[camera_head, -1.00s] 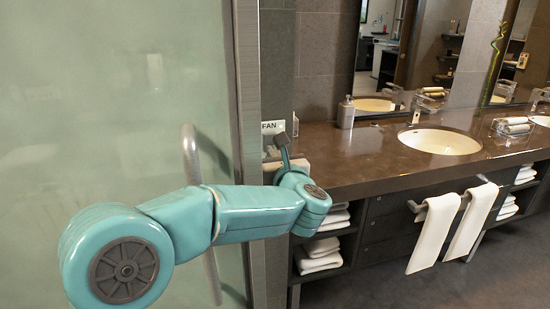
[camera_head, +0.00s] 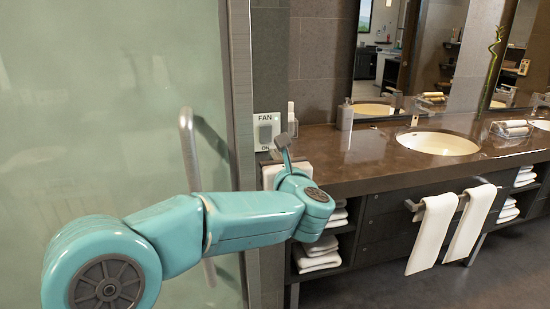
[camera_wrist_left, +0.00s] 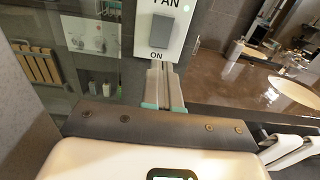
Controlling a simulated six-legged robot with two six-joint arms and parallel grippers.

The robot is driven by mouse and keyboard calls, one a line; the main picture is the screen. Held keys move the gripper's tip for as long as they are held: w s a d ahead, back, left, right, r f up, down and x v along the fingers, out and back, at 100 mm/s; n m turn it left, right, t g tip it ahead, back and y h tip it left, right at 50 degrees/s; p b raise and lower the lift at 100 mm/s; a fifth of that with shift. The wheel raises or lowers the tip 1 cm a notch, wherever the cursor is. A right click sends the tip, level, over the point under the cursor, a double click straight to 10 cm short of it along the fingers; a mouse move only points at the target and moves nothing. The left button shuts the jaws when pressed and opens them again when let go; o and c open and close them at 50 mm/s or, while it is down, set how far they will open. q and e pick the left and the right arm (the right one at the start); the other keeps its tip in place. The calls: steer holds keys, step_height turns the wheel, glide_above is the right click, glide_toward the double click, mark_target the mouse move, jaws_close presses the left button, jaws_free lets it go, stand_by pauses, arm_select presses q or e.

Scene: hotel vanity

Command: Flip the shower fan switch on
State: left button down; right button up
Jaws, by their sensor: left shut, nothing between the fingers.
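The fan switch (camera_head: 265,134) is a grey rocker on a white wall plate, with FAN printed above it and ON below. It also shows at the top of the left wrist view (camera_wrist_left: 160,32), where a small pale green dot sits at the plate's upper right. I cannot tell for certain which way the rocker is tipped. My left gripper (camera_wrist_left: 164,74) is shut and empty, its fingertips just below the ON label. Whether they touch the plate I cannot tell. In the head view the fingers are hard to make out. My right gripper is in neither view.
A frosted glass shower door (camera_head: 100,110) with a vertical metal handle (camera_head: 190,150) stands at the left. The brown vanity counter (camera_head: 370,155) begins right of the switch, holding a soap dispenser (camera_head: 345,115) and a basin (camera_head: 438,143). White towels (camera_head: 432,232) hang in front.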

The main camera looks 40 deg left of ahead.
arm_select(q)
steer(key=f+b+v, duration=0.1)
steer(key=v, duration=0.7)
steer(key=shift+b, duration=0.4)
steer(key=shift+f, duration=0.1)
